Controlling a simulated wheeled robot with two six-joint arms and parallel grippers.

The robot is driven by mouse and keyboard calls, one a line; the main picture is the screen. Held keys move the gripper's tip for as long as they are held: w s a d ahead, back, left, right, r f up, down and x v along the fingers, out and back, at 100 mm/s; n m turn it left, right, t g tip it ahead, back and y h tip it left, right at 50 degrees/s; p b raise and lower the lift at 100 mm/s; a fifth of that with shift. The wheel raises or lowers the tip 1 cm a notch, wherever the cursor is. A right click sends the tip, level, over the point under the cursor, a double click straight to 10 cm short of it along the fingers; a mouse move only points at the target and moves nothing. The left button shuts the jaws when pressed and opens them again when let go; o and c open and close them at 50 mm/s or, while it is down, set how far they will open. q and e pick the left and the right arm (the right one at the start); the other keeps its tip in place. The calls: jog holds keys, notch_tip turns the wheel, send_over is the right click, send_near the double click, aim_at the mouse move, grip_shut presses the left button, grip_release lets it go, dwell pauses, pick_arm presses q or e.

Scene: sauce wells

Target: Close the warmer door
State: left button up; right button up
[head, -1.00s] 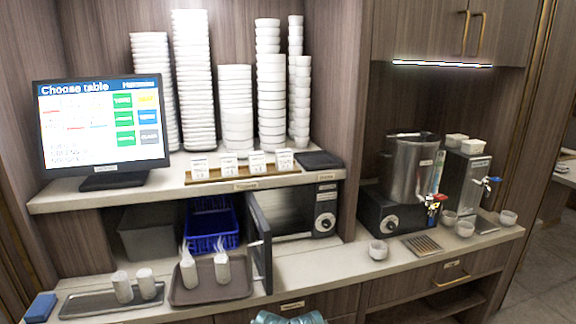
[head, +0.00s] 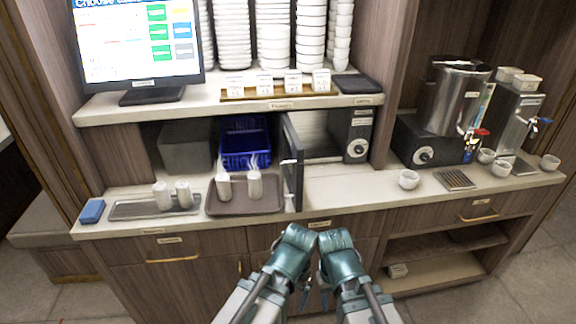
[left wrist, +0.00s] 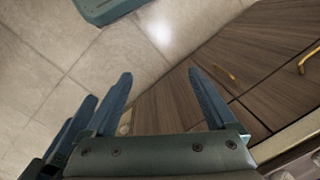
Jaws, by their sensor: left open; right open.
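The warmer (head: 357,135) is a dark box with a knob, under the shelf on the counter. Its door (head: 292,165) stands open on the left side, swung out toward me with a handle on it, so the light interior shows. My left gripper (head: 304,294) and my right gripper (head: 325,294) are close together in front of the drawers, below the counter edge and apart from the door. Their fingers point down and are partly hidden by the teal wrists. In the left wrist view, the left gripper (left wrist: 158,74) is open and empty above the floor.
A brown tray (head: 225,209) with white rolled items lies just left of the door. A blue basket (head: 240,165) stands behind it. A white cup (head: 409,179) stands to the right. The counter before the warmer (head: 345,190) is clear.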

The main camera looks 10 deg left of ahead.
pick_arm(q)
jog(key=shift+w+r, duration=0.1)
jog(key=shift+r, duration=0.05)
jog(key=shift+c, duration=1.1)
jog(key=w+r+p, duration=0.2)
jog(key=w+r+n+h+p, duration=0.1)
jog(key=r+p, duration=0.1)
jog(key=w+a+r+t+h+p, duration=0.1)
jog(key=w+r+p, duration=0.1)
jog(key=shift+w+r+p, duration=0.25)
jog(key=shift+w+p, duration=0.1)
jog(key=shift+p, duration=0.05)
jog(key=c, duration=0.7)
jog(key=w+r+p, duration=0.2)
jog(key=w+a+r+n+t+h+p, duration=0.1)
jog(key=w+r, duration=0.1)
jog(key=w+a+r+n+t+p, duration=0.1)
jog(key=w+r+p, duration=0.1)
jog(key=shift+w+a+r+h+p, duration=0.2)
jog(key=shift+a+r+h+p, duration=0.1)
jog(key=shift+h, duration=0.1)
grip_shut()
jog(key=w+a+r+n+t+h+p, duration=0.1)
jog(key=w+a+r+n+t+p, duration=0.2)
jog(key=w+a+r+p, duration=0.45)
jog(key=b, duration=1)
send_near(295, 191)
jog(key=shift+x, duration=2.15)
